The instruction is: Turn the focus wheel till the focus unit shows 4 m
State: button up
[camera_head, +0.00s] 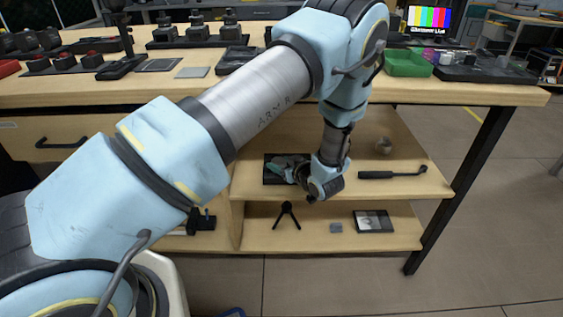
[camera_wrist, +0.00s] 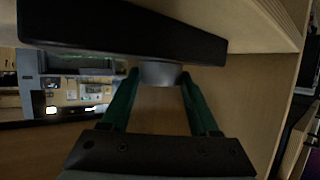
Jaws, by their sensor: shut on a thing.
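The focus unit appears to be the dark, flat block (camera_head: 270,178) on the upper shelf under the bench, partly hidden behind my wrist. It shows in the wrist view as a black slab (camera_wrist: 100,30) across the top. A short grey round wheel (camera_wrist: 160,73) sticks out of it. My gripper (camera_wrist: 158,76) has its two green fingers either side of this wheel, shut on it. In the head view, my gripper (camera_head: 288,168) is low over the dark block. No reading of the focus unit can be made out in either view.
A black-handled tool (camera_head: 392,174) and a round object (camera_head: 383,146) lie on the same shelf, to the right. The lower shelf holds a small tripod (camera_head: 287,215) and a framed panel (camera_head: 373,221).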

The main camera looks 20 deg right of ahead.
jog(key=shift+a+m+h, duration=0.15)
jog(key=shift+m+h, duration=0.65)
jog(key=shift+h, duration=0.15)
jog(key=shift+a+m+h, duration=0.1)
jog(key=shift+m+h, duration=0.7)
jog(key=shift+h, duration=0.15)
jog(key=o, duration=1.4)
jog(key=shift+c, duration=0.2)
jog(key=v, duration=1.1)
jog(key=shift+a, duration=0.15)
jog(key=shift+w, duration=0.1)
